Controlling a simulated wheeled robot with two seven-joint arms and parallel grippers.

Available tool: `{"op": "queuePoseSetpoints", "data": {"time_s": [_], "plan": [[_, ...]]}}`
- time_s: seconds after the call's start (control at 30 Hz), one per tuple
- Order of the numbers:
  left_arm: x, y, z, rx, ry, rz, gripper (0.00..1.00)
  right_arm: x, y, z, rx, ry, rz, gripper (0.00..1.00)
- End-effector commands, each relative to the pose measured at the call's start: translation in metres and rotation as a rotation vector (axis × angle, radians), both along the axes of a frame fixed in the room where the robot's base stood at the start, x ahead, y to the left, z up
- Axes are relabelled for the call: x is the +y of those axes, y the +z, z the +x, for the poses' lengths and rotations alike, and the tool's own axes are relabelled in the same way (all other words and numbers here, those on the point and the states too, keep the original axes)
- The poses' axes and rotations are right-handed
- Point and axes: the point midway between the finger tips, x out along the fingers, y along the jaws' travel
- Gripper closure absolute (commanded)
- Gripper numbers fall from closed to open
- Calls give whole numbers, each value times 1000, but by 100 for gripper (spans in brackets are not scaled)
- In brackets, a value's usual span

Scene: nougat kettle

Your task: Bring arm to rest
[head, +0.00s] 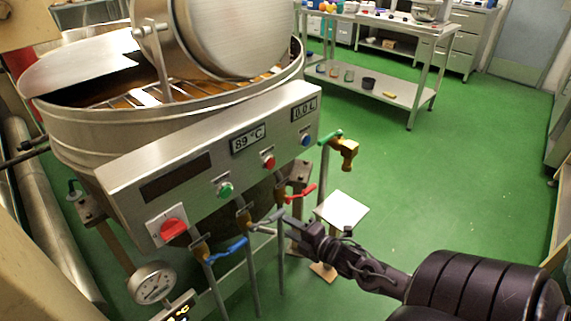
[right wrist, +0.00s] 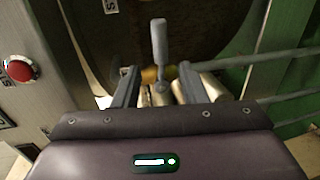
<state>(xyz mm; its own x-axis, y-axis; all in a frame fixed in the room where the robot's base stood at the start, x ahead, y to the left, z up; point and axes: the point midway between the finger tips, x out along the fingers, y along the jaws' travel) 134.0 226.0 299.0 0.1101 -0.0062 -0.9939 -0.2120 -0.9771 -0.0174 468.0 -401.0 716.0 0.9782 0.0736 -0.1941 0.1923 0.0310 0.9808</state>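My right gripper (head: 294,230) reaches in from the lower right to the valves under the kettle's control panel. In the right wrist view its two fingers (right wrist: 158,88) are apart, and a grey valve lever (right wrist: 158,42) stands in the picture between them, with a gap on both sides. A grey-handled valve (head: 268,220) shows just left of the fingertips in the head view, between a blue-handled valve (head: 229,250) and a red-handled valve (head: 300,193). The large steel kettle (head: 120,128) has its lid raised. My left gripper is not in view.
The panel (head: 190,160) carries buttons and displays, one reading 89 °C. A brass tap (head: 345,152) with a green handle and a small white plate (head: 342,209) are near my right gripper. Green floor is free to the right; a steel table (head: 385,92) stands behind.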

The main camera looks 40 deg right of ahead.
Motion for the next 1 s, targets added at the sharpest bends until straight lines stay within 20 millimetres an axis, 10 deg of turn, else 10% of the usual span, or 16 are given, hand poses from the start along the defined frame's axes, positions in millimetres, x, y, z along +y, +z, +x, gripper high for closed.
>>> {"op": "queuePoseSetpoints", "data": {"time_s": [0.37, 0.67, 1.0], "plan": [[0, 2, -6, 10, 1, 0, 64, -5, -13, -4, 32, -28, 26, 62], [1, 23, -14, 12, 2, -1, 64, -25, -172, -89, 398, -392, 392, 62], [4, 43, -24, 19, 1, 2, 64, 81, -329, -259, 868, -876, 812, 62]]}}
